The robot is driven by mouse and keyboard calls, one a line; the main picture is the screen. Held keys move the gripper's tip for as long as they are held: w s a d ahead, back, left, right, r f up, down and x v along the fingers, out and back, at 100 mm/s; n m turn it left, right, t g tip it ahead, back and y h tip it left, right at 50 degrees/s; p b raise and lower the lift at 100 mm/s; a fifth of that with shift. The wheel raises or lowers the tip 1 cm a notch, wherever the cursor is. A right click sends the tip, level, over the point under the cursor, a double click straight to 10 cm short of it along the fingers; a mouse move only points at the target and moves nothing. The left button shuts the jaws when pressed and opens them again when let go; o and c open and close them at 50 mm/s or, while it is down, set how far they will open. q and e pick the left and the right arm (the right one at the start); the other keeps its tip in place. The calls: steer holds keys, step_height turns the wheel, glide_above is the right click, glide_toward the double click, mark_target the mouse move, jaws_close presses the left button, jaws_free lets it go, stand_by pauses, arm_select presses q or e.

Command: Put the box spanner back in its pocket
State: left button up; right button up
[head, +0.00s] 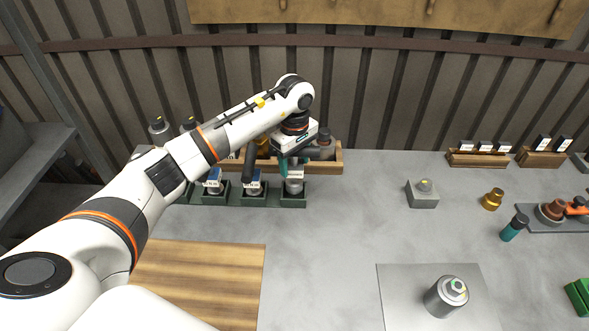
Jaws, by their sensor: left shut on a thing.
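My left gripper (291,165) points down over the right end of a row of dark green pockets (293,203) at the back of the bench. It is shut on a small teal and grey tool, which I take for the box spanner (283,167). A grey metal piece (294,186) shows just below the jaws at the rightmost pocket. The wrist hides part of the tool, and I cannot tell how far it sits in a pocket. My right gripper is out of view.
A wooden rack (325,168) stands close behind the pockets. A grey block (422,195), a brass part (492,199) and a teal-handled tool (514,228) lie to the right. A metal cylinder (446,296) stands on a pale plate (400,300). The bench centre is clear.

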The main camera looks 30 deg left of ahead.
mark_target(294, 164)
arm_select(q)
step_height(294, 164, down, 4)
steer(key=shift+a+r+p, duration=0.1)
steer(key=shift+r+p, duration=0.15)
steer(key=shift+p, duration=0.3)
steer(key=shift+f, duration=0.15)
steer(key=shift+w, duration=0.1)
steer(key=shift+f, duration=0.1)
steer(key=o, duration=1.3)
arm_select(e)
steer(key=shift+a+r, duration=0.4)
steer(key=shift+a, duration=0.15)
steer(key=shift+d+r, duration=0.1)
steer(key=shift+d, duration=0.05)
